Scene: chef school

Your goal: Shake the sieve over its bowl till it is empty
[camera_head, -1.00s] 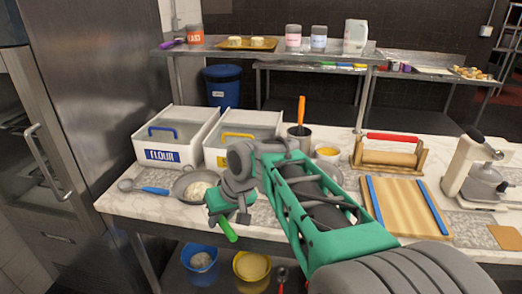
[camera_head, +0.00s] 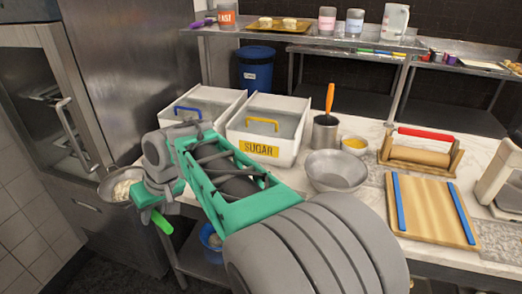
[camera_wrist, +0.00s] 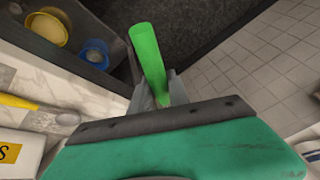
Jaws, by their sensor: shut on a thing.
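My gripper (camera_head: 157,210) is shut on the green handle (camera_head: 162,222) of a round metal sieve (camera_head: 105,192). A pale white heap (camera_head: 124,189) lies in the sieve. In the head view the sieve is at far left, appearing beyond the counter's left end. The wrist view shows the green handle (camera_wrist: 148,58) rising from my gripper (camera_wrist: 162,98); the sieve's round part is hidden there. A wide metal bowl (camera_head: 335,172) stands on the counter, right of my arm, apart from the sieve. Its visible inside looks bare.
A sugar bin (camera_head: 293,150) and another white bin (camera_head: 212,108) stand behind my arm. Right of the bowl are a board with blue rails (camera_head: 430,208) and a rolling pin on a stand (camera_head: 420,155). A steel cabinet (camera_head: 95,100) is close at left. A blue bowl (camera_head: 208,240) sits below.

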